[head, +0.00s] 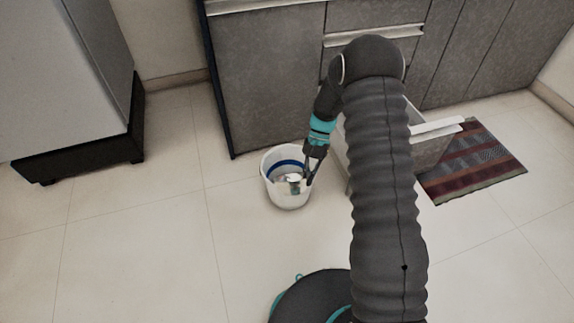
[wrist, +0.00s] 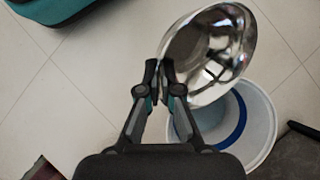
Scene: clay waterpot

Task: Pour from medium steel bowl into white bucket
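The white bucket (head: 288,199) stands upright on the tiled floor, with a blue band around its inside; its rim also shows at the right in the wrist view (wrist: 265,112). The shiny medium steel bowl (wrist: 200,62) is tilted on its side above the bucket and covers part of its mouth. In the head view the bowl (head: 293,178) shows only as a small bright patch within the bucket's outline. My gripper (head: 309,168) points down at the bucket's right side. In the wrist view its fingers (wrist: 160,78) are closed on the bowl's left rim. The bowl's contents cannot be made out.
A pulled-out drawer (head: 436,129) of the grey cabinet (head: 268,75) is to the right of the bucket, partly behind my arm. A striped rug (head: 475,163) lies farther right. A grey appliance (head: 65,75) stands at the left. The floor left of the bucket is clear.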

